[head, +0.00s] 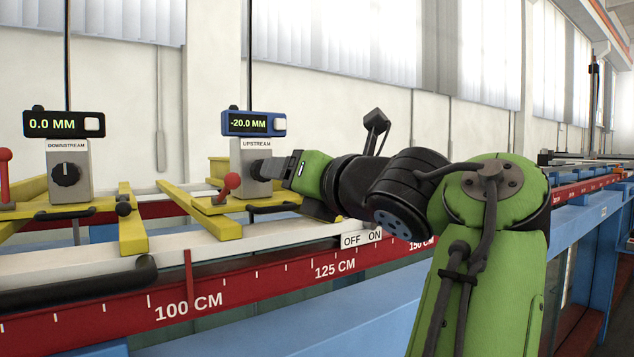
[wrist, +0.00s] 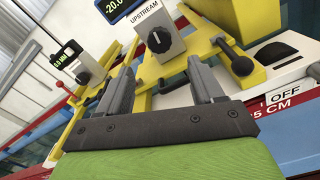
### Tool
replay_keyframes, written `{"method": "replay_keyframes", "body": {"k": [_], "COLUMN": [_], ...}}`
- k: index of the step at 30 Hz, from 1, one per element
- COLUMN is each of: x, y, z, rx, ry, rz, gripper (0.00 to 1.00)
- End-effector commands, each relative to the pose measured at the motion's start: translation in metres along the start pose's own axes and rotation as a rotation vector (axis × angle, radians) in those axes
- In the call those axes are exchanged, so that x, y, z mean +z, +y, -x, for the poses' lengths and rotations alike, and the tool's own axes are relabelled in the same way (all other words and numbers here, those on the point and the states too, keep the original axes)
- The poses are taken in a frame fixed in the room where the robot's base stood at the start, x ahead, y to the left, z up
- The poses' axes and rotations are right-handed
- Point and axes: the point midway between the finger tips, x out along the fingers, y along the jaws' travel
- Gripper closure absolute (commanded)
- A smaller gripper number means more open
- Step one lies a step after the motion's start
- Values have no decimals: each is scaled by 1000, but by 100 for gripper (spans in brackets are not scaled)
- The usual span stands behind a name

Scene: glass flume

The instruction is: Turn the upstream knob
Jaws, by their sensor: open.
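The upstream unit is a grey box (head: 256,147) labelled UPSTREAM, topped by a blue display (head: 253,123) reading -20.0 MM. Its dark upstream knob (wrist: 158,40) shows in the wrist view with a white mark on it. In the wrist view my gripper (wrist: 160,66) is open and empty. The knob lies just beyond the fingertips, between them from side to side. I see no contact between the fingers and the knob.
The downstream unit (head: 69,170) with its own black knob (head: 66,174) stands to the left, its display (head: 64,123) reading 0.0 MM. A red-balled lever (head: 231,181) stands close by on the yellow frame (head: 218,226). A red ruler rail (head: 220,297) runs along the front.

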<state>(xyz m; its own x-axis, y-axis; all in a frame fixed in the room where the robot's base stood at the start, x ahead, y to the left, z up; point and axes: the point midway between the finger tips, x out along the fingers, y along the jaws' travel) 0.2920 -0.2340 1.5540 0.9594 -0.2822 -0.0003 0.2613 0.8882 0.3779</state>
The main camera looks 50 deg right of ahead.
Motion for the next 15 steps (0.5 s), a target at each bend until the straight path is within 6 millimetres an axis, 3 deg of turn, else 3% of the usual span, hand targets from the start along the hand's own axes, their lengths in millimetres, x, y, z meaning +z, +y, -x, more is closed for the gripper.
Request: {"method": "replay_keyframes", "body": {"k": [2,15], "x": [3,3], "y": [0,2], "z": [24,70], "rx": [-7,2], "ry": [-5,2], "rz": [-2,-1], "gripper": [33,33]}}
